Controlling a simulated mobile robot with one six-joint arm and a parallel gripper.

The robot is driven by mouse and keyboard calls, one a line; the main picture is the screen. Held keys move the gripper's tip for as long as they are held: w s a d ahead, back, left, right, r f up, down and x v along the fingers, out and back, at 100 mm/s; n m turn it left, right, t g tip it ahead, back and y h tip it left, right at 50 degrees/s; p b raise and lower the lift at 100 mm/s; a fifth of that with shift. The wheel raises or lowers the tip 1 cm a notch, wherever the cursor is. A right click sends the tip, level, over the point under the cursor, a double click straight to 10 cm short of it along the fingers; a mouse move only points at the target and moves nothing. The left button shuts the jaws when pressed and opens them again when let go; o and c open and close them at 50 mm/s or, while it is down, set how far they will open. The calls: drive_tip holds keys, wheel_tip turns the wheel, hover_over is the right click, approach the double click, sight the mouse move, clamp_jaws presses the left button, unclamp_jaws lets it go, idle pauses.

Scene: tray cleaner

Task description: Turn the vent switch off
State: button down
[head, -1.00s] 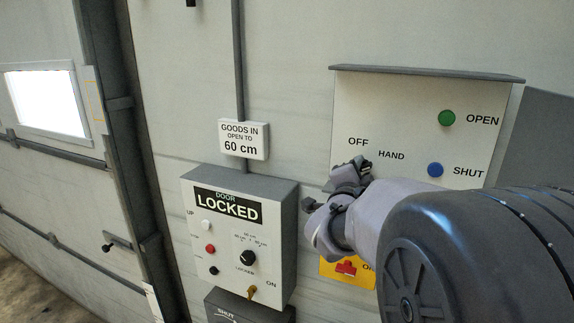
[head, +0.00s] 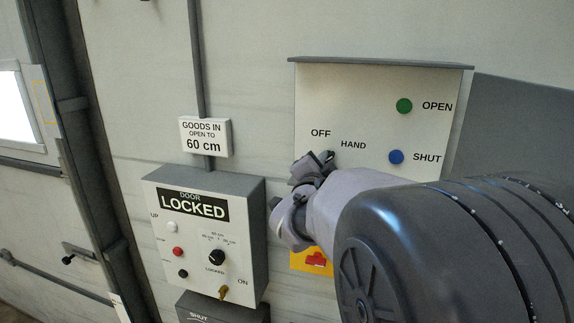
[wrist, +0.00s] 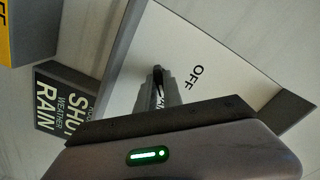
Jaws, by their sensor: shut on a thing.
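The pale panel (head: 350,88) on the wall carries the labels OFF and HAND, a green OPEN button (head: 404,106) and a blue SHUT button (head: 396,157). My gripper (head: 322,160) is at the panel's lower left, just below OFF. In the wrist view its fingers (wrist: 160,88) are shut on a small dark switch lever (wrist: 157,76), with the OFF label to the right of it. My gripper and arm hide the switch in the head view, and its exact setting cannot be told.
A grey control box (head: 160,244) reading DOOR LOCKED, with a knob, buttons and a key, stands out from the wall at left. A yellow box (head: 300,259) with a red handle is below my gripper. A GOODS IN sign (head: 205,136) hangs above the control box.

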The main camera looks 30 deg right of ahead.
drive_tip(key=n, duration=0.4)
drive_tip(key=shift+b, duration=0.4)
drive_tip(key=shift+n, duration=2.8)
drive_tip(key=c, duration=1.5)
unclamp_jaws()
drive_tip(key=b+v, duration=0.1)
drive_tip(key=v, duration=1.6)
drive_tip(key=shift+s+a+b, duration=0.15)
drive_tip(key=shift+a+b, duration=0.05)
drive_tip(key=shift+b, duration=0.1)
